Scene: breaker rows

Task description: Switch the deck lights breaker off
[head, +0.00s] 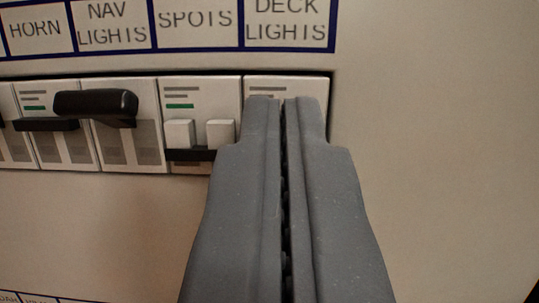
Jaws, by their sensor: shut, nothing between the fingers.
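The deck lights breaker (287,84) is the rightmost unit in the row, below the label "DECK LIGHTS" (289,20). Only its white upper face shows, with a grey printed line. My gripper (284,103) is shut and empty, with its fingertips in front of this breaker. The fingers hide the breaker's lever and lower half, so I cannot tell the lever's position or whether the fingers touch it.
Left of it is the spots breaker (199,95) with two white toggles low down and a green mark. The nav lights breaker (124,140) has a black handle (96,104) sticking out. The panel (430,150) on the right is bare. Another label strip shows at bottom left.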

